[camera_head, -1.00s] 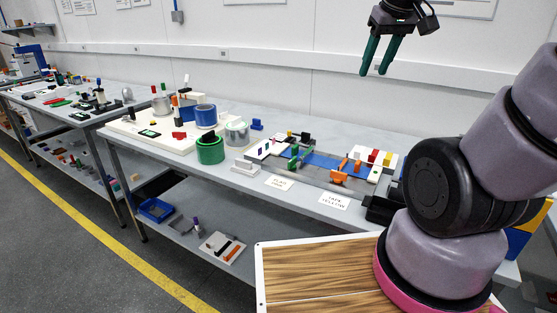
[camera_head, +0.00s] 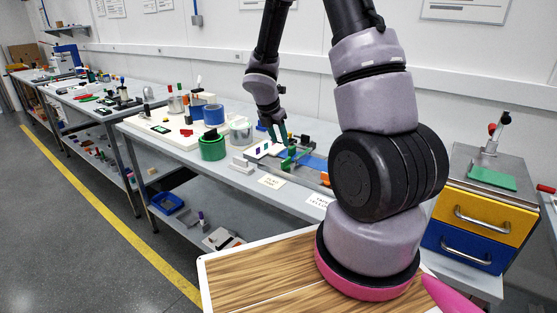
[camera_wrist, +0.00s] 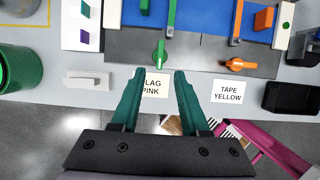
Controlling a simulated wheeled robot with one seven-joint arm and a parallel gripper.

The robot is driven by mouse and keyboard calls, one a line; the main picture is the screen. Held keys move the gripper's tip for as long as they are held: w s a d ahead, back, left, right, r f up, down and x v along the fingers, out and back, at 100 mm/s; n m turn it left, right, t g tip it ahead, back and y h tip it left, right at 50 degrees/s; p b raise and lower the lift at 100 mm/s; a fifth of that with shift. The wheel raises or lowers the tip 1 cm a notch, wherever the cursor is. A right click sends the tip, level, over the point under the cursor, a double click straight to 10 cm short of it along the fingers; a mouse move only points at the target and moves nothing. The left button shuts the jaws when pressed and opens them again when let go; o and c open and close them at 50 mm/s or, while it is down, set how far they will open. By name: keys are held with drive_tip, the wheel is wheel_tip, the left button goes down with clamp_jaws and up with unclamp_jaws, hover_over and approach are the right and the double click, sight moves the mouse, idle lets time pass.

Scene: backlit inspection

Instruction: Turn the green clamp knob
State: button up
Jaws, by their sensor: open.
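The green clamp knob (camera_wrist: 159,54) is at the near edge of the dark fixture plate (camera_wrist: 195,48) in the wrist view, below an upright clamp bar. In the head view it is a small green shape (camera_head: 287,163) on the bench. My gripper (camera_wrist: 160,73) is open and empty, its two teal fingers pointing at the knob. The knob appears between and just beyond the fingertips, apart from them. In the head view my gripper (camera_head: 277,133) is over the fixture. How high it is above the knob I cannot tell.
An orange knob (camera_wrist: 239,65) sits right of the green one. Labels lie in front, one reading TAPE YELLOW (camera_wrist: 228,91). A white block (camera_wrist: 87,80) and a green cylinder (camera_wrist: 18,70) stand left. A black box (camera_wrist: 291,97) is at right.

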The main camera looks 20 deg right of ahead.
sight(286, 160)
drive_tip(key=x, duration=1)
drive_tip(key=shift+d+f, duration=0.1)
drive_tip(key=shift+f, duration=0.05)
drive_tip(key=shift+c, duration=0.3)
clamp_jaws()
